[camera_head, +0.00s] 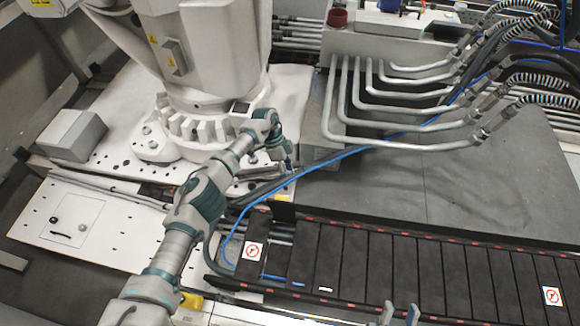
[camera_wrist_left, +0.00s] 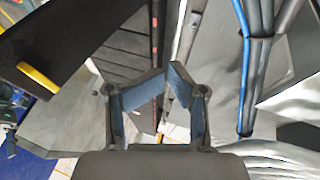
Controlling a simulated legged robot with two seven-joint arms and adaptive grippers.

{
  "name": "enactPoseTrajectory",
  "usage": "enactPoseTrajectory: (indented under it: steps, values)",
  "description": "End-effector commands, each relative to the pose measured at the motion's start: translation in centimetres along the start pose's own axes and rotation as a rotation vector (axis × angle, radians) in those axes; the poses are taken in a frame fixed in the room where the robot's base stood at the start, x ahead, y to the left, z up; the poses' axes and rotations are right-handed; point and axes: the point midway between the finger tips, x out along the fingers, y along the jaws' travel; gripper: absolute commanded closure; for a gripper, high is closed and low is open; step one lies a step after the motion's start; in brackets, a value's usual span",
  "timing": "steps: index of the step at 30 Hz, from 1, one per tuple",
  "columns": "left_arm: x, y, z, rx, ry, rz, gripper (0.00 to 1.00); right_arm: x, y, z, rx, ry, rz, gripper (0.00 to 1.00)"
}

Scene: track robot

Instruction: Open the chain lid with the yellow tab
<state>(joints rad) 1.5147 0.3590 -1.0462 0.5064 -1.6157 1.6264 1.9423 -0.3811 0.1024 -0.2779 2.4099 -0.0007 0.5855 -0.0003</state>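A black chain lid (camera_wrist_left: 75,40) with a yellow tab (camera_wrist_left: 38,78) on its edge shows at the upper left of the left wrist view. In the head view a dark flap (camera_head: 284,212) stands upright at the left end of the cable chain, beside an uncovered section with cables; it appears to be this lid, and its tab cannot be made out there. My left gripper (camera_head: 289,166) is beyond the flap, near the white robot's base, and apart from it. Its fingertips meet in the wrist view (camera_wrist_left: 169,72), with nothing between them. My right gripper (camera_head: 400,314) is open and empty at the bottom edge.
The black cable chain (camera_head: 380,262) runs right from the flap. Grey pipes (camera_head: 400,145) fill the upper right. The dark plate (camera_head: 470,200) is mostly clear.

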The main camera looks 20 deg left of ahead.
Motion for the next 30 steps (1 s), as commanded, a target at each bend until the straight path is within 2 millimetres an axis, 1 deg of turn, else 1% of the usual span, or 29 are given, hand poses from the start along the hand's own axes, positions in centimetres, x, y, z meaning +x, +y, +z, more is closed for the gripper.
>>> enactPoseTrajectory:
  steps: [1, 8, 11, 16, 21, 25, 30]
  values:
    - [-0.6, 0.1, -0.2, 0.002, 0.003, -0.006, 0.67, 0.2, 0.0, -0.2, 0.000, 0.004, -0.001, 0.60]
    - [-1.8, 0.3, -0.7, 0.006, 0.008, -0.013, 0.67, 0.3, -0.1, -0.7, -0.002, 0.011, -0.003, 0.60]
    - [-3.2, 0.7, -1.3, 0.007, 0.007, -0.013, 0.67, 0.3, -0.1, -0.7, -0.002, 0.011, -0.003, 0.60]
    - [-6.4, 1.6, -2.6, 0.007, 0.006, -0.012, 0.67, 0.3, -0.1, -0.8, -0.001, 0.013, -0.003, 0.60]
    - [-8.6, 2.3, -3.5, 0.004, 0.004, -0.007, 0.67, 0.3, -0.1, -0.8, -0.002, 0.012, -0.003, 0.60]
    - [-9.3, 2.5, -3.8, 0.002, 0.004, -0.005, 0.67, 0.3, -0.1, -0.8, -0.002, 0.012, -0.003, 0.60]
    - [-9.4, 2.5, -3.8, 0.002, 0.004, -0.005, 0.67, 0.3, -0.1, -0.8, -0.002, 0.012, -0.003, 0.60]
